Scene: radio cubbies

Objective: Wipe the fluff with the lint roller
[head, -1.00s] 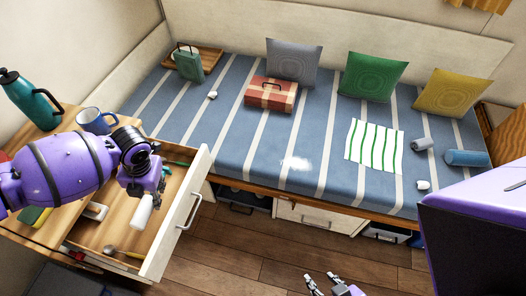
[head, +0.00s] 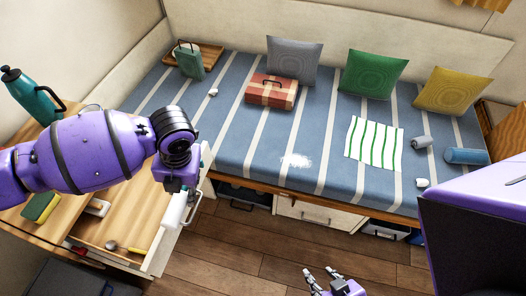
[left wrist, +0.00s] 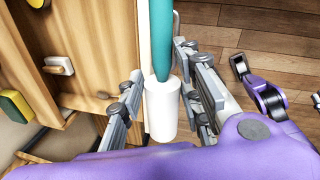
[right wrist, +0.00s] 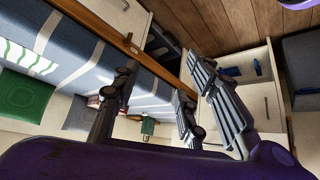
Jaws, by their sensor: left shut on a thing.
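The lint roller (head: 175,210) has a white cylinder and a teal handle. My left gripper (head: 182,190) is shut on it and holds it over the front edge of the open drawer, apart from the bed. In the left wrist view the roller (left wrist: 161,108) sits between the fingers, with its teal handle pointing away. The white fluff (head: 295,161) is a loose patch on the blue striped mattress, near its front edge, right of the roller. My right gripper (head: 320,275) is open and empty above the floor; its spread fingers also show in the right wrist view (right wrist: 160,88).
The open drawer (head: 115,238) juts out from the wooden counter, which holds a teal bottle (head: 32,98) and a sponge (head: 42,207). On the mattress (head: 235,135) are a red case (head: 271,91), a striped cloth (head: 374,146), cushions and small items. The mattress around the fluff is clear.

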